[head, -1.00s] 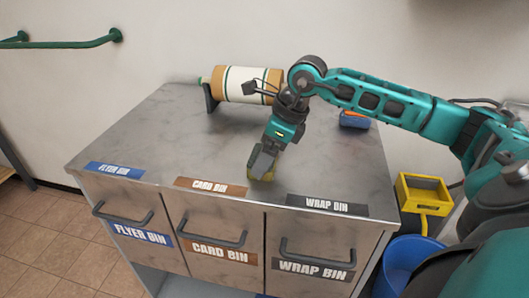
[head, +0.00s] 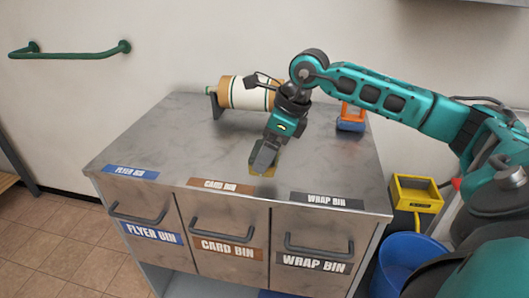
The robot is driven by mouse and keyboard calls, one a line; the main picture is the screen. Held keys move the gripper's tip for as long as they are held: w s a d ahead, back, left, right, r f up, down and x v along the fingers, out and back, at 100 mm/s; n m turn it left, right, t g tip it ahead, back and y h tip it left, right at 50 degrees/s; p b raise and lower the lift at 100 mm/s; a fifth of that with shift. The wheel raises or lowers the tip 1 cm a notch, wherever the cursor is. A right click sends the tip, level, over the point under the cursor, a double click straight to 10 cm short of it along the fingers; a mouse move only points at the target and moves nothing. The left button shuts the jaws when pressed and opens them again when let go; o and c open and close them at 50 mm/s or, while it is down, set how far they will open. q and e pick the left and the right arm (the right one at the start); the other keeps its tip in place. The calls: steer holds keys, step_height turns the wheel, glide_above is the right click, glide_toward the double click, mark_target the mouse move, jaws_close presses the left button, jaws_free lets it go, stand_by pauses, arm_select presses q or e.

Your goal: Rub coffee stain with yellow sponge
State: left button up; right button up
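The yellow sponge (head: 263,171) is at the tip of my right gripper (head: 264,162), low over the grey cabinet top (head: 180,135) and close above the card bin label. Only a small part of the sponge shows between and below the fingers. The fingers appear shut on it. The sponge seems to touch the cabinet top, though the exact contact is hard to tell. No coffee stain stands out; it may be hidden under the sponge or gripper. My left gripper is not in view.
A paper roll on a holder (head: 244,93) stands at the back of the cabinet. An orange and blue object (head: 351,118) sits at the back right. A yellow box (head: 416,192) and blue bin (head: 402,262) are right of the cabinet. The left part of the top is clear.

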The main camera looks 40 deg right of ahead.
steer(key=shift+r+p, duration=0.85)
steer(key=shift+r, duration=0.75)
